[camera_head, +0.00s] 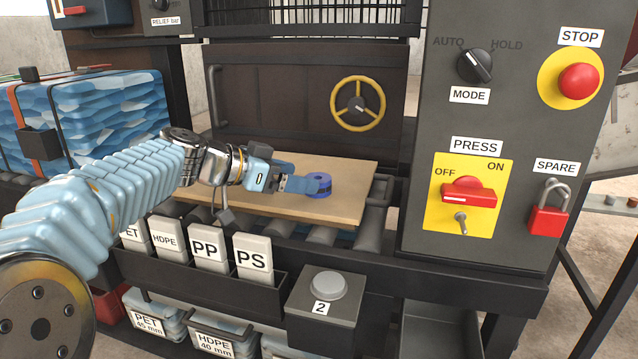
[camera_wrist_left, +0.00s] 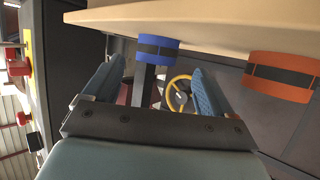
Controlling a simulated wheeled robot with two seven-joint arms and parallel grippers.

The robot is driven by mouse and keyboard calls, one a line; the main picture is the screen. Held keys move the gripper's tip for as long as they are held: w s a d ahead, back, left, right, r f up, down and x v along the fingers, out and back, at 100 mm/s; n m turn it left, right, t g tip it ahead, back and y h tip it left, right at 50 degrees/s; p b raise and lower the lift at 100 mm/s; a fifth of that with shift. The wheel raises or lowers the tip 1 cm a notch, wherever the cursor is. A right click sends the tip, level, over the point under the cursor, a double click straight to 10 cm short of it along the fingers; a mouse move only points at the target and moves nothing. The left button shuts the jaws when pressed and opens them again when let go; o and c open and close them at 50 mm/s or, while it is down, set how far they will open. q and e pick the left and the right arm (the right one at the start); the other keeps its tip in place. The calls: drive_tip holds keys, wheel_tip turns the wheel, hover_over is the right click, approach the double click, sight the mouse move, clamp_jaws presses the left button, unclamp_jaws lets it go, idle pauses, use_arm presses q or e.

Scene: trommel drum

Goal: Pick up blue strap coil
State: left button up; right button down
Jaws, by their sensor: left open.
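The blue strap coil (camera_head: 322,190), with a dark band around it, lies on the tan board (camera_head: 345,210) in front of the press door. In the left wrist view the blue coil (camera_wrist_left: 157,44) shows in the gap between the two fingers, towards their tips. My left gripper (camera_head: 305,184) is open and reaches in from the left, low over the board, its fingers at the coil. In the left wrist view, the left gripper (camera_wrist_left: 157,72) has its fingers apart on either side. I cannot tell whether they touch the coil. My right gripper is not in view.
An orange coil (camera_wrist_left: 283,76) on the board shows in the wrist view. Labelled blocks (camera_head: 208,248) stand in a rack before the board. The control panel (camera_head: 410,190) rises at right. A strapped blue bale (camera_head: 110,110) stands at left. The board's right end is clear.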

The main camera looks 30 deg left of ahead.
sight(318, 177)
use_arm(q)
drive_tip(key=shift+d+p+x, duration=0.2)
drive_tip(key=shift+p+x, duration=0.3)
drive_tip(key=shift+x, duration=2.4)
drive_tip(key=shift+r, duration=0.2)
drive_tip(key=c, duration=1.1)
